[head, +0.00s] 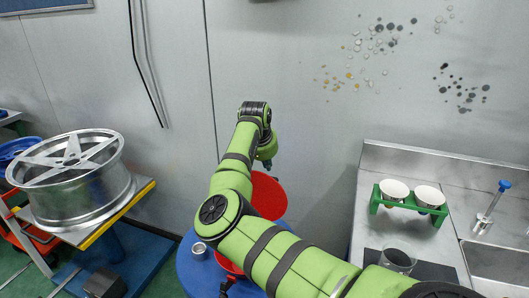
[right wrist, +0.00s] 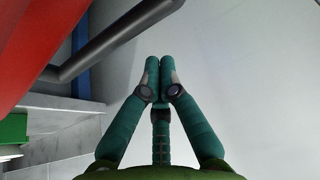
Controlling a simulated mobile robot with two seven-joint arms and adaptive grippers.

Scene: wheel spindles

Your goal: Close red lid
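The red lid (head: 270,196) stands raised and tilted behind my right arm, over the round blue table. Part of a red body (head: 226,262) shows below the arm; the arm hides most of it and the joint with the lid. My right gripper (head: 267,163) is beside the lid's upper edge, against the grey wall. In the right wrist view the fingers (right wrist: 160,68) are shut, tips together with nothing between them. A red surface (right wrist: 38,38) fills the upper left there, apart from the fingers. I cannot tell whether they touch the lid. My left gripper is not in view.
A blue table (head: 195,272) carries a small metal can (head: 199,249). A wheel rim (head: 75,180) rests on a stand at left. At right, a counter holds a green rack (head: 408,205) with two white bowls, beside a sink. A grey bar (right wrist: 115,38) runs near the right fingers.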

